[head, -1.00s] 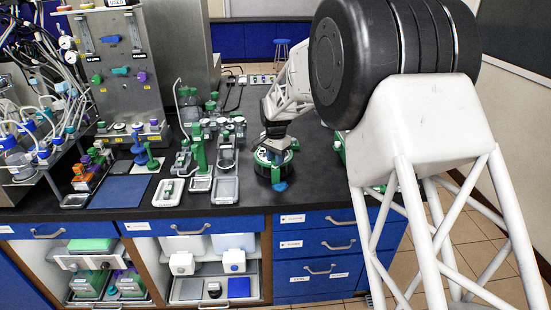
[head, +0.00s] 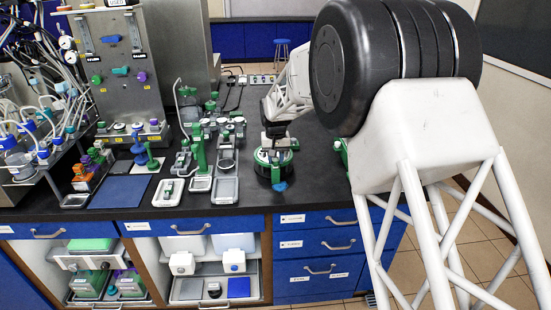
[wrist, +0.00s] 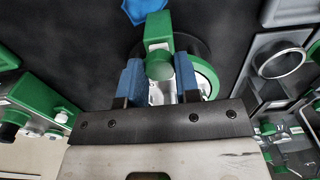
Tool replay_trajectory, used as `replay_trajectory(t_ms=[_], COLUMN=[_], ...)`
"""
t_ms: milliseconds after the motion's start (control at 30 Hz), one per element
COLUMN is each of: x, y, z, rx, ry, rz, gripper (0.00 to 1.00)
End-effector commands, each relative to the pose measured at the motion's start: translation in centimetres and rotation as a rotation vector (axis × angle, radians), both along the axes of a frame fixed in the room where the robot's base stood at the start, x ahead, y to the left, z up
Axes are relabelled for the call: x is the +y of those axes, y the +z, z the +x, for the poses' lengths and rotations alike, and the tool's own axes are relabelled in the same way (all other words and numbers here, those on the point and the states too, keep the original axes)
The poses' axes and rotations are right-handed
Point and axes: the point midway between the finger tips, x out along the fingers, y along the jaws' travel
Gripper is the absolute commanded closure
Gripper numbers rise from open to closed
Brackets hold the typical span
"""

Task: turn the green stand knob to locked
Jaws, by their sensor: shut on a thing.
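The round green stand (head: 266,178) with a black base and pale top stands on the dark bench below my arm. A blue piece (head: 280,187) shows at its front edge, and also at the top of the wrist view (wrist: 146,9). In the wrist view the green knob (wrist: 160,70) lies between the two blue fingers of my gripper (wrist: 160,80). My gripper is shut on it. In the head view my gripper (head: 274,142) is over the stand, and the knob is hard to make out there. I cannot read any lock mark.
Left of the stand are small trays (head: 225,190), green fittings (head: 198,152) and a blue mat (head: 121,191). A metal ring holder (wrist: 282,62) and a green-and-white fitting (wrist: 35,95) flank the gripper. Bare bench lies in front of the stand.

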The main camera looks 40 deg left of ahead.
Motion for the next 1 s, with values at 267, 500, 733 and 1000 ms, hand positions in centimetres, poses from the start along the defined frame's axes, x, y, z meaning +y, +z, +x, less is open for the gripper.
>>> replay_trajectory(t_ms=[267, 500, 733, 1000], x=[0.01, 0.01, 0.01, 0.01], y=[0.05, 0.05, 0.03, 0.16], z=[0.01, 0.01, 0.01, 0.01], rx=[0.000, -0.001, 0.000, 0.000], ry=[0.021, 0.020, 0.020, 0.019], rz=[0.000, 0.001, 0.000, 0.000], gripper=[0.93, 0.67, 0.44, 0.44])
